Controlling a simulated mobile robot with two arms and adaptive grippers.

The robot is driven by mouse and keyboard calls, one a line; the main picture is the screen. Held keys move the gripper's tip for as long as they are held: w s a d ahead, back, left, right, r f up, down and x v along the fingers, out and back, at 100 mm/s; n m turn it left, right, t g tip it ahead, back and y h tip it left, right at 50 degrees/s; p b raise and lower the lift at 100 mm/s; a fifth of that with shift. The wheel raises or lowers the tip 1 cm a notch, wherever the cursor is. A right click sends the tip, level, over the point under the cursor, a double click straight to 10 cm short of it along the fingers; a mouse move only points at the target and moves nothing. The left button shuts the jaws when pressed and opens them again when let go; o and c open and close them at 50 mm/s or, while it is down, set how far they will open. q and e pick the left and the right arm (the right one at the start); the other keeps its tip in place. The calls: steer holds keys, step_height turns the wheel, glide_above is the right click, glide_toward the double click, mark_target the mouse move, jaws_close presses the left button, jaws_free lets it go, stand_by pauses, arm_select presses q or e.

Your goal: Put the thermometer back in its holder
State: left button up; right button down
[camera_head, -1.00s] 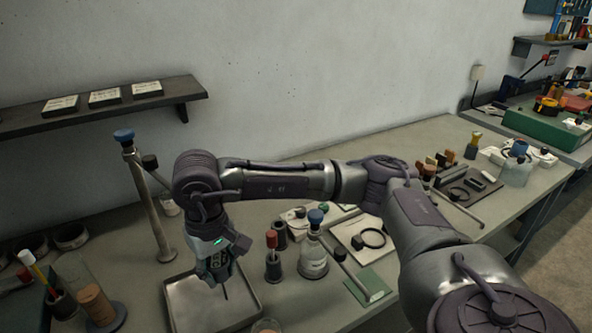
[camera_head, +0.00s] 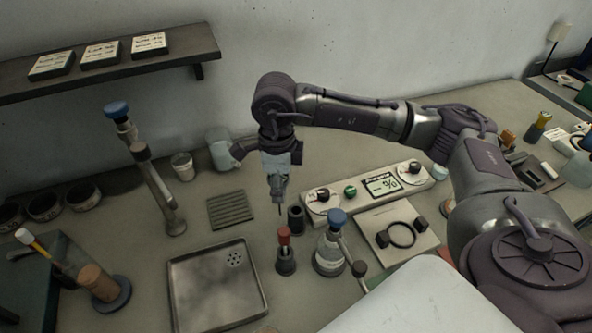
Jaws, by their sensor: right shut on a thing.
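My right gripper (camera_head: 278,194) points down above the bench, near the middle of the picture. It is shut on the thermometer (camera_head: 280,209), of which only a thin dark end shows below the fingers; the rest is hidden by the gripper. A short dark open-topped cylinder (camera_head: 296,220), which looks like the holder, stands on the bench just right of and below the thermometer's tip in the picture. The tip appears apart from it, but I cannot tell the exact height. My left gripper is not in view.
A red-topped dark bottle (camera_head: 285,255) and a blue-stoppered flask (camera_head: 329,255) stand in front of the cylinder. A control box (camera_head: 381,187) with dials lies behind right. A metal tray (camera_head: 213,285), ribbed mat (camera_head: 231,210) and tall blue-topped post (camera_head: 150,180) stand left.

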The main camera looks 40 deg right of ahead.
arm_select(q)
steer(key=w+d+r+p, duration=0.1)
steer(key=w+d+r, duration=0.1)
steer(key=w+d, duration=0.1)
arm_select(e)
steer(key=m, duration=0.3)
steer(key=d+m, duration=0.1)
steer(key=m, duration=0.2)
steer(key=d+m, duration=0.1)
steer(key=m, duration=0.2)
steer(key=shift+s+r, duration=0.1)
steer(key=shift+r, duration=0.3)
arm_select(q)
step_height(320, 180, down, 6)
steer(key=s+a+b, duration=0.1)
steer(key=b, duration=0.4)
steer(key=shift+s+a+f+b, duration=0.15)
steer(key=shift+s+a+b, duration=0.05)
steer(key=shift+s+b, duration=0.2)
arm_select(e)
steer(key=shift+d+f+m, duration=0.3)
steer(key=shift+f+m, duration=1.2)
steer(key=shift+m, duration=0.05)
steer(key=shift+d+f+m, duration=0.35)
steer(key=shift+f+m, duration=1.15)
steer(key=shift+f, duration=0.05)
steer(key=shift+d+f+m, duration=0.3)
steer(key=shift+f+m, duration=1.2)
steer(key=shift+m, duration=0.05)
